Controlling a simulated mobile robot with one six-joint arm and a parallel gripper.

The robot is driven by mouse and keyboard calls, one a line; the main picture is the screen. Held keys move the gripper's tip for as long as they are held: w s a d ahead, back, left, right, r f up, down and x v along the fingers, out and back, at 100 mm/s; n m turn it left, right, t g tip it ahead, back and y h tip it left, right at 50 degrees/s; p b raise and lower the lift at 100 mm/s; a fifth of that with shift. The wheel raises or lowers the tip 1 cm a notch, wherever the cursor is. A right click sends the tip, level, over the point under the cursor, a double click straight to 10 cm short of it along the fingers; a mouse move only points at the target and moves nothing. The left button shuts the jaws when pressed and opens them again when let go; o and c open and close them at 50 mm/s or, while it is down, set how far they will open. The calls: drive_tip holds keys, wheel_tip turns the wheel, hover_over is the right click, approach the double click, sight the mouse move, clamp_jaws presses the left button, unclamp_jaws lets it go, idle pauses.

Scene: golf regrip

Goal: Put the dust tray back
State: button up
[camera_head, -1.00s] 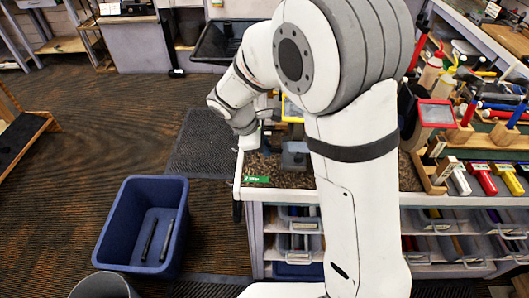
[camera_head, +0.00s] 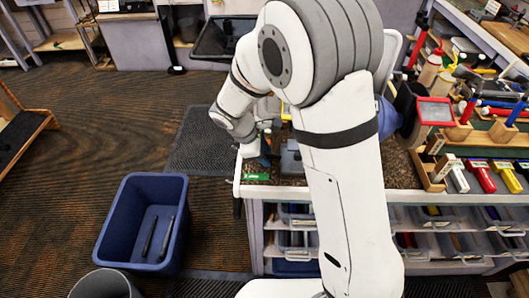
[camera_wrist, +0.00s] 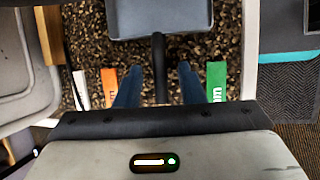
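The dust tray (camera_wrist: 160,20) is a shallow blue-grey pan with a dark handle (camera_wrist: 160,65), at the top of the wrist view. In the head view the tray (camera_head: 291,159) is at the bench's near left corner, partly hidden by my arm. My gripper (camera_wrist: 160,67) is open. Its two blue-grey fingers are on either side of the handle, with a visible gap on both sides. I cannot tell how high the fingertips are above the speckled surface. A green label (camera_wrist: 216,80) is just right of the fingers; it also shows in the head view (camera_head: 256,177).
An orange label (camera_wrist: 109,86) and a white one are left of the fingers. A blue bin (camera_head: 115,222) with dark grips inside stands on the floor at left. Several tools, clamps and bottles crowd the bench's right side. Clear drawers (camera_head: 295,240) are below the bench top.

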drive_tip(key=shift+r, duration=0.1)
drive_tip(key=v, duration=1.2)
drive_tip(key=shift+b, duration=0.35)
